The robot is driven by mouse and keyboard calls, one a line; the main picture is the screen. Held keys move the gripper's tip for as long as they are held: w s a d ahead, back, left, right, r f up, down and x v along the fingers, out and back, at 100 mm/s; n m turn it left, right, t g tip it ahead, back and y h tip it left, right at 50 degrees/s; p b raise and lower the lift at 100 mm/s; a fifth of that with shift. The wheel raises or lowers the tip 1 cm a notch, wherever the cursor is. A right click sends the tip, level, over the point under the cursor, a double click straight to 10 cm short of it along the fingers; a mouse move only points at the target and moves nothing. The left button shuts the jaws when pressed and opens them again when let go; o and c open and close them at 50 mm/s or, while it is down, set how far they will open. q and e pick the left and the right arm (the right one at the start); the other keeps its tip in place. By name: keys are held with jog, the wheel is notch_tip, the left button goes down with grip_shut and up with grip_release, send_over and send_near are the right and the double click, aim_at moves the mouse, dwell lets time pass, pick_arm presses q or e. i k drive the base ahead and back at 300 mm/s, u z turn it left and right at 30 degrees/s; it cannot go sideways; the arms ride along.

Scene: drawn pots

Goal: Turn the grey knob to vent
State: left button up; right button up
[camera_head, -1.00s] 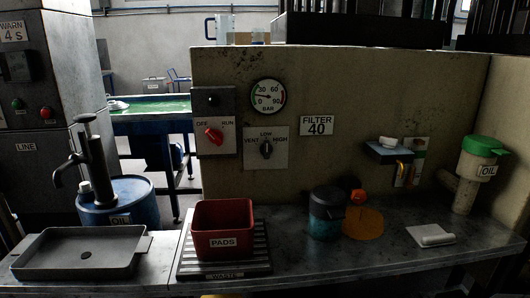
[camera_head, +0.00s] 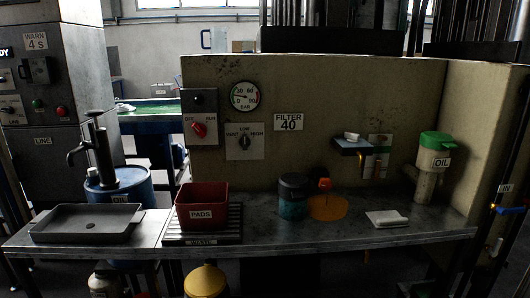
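The dark grey knob (camera_head: 244,141) sits on a pale square plate on the beige wall panel, below the round gauge. The plate is marked VENT at the left, LOW at the top and HIGH at the right. The knob stands about upright, towards LOW, though it is small in the view. A red knob (camera_head: 198,129) on a separate plate marked OFF and RUN is just left of it, slanted. The bar gauge (camera_head: 244,96) has its needle at the left, at a low reading. Neither of my grippers is in view.
A metal bench (camera_head: 280,234) runs below the panel. A green-lidded oil jug (camera_head: 434,155) stands right.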

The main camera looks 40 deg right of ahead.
aim_at(244, 141)
jog(key=z, duration=1.1)
jog(key=k, duration=0.15)
jog(key=u, duration=1.45)
jog(key=i, duration=1)
jog(key=z, duration=0.7)
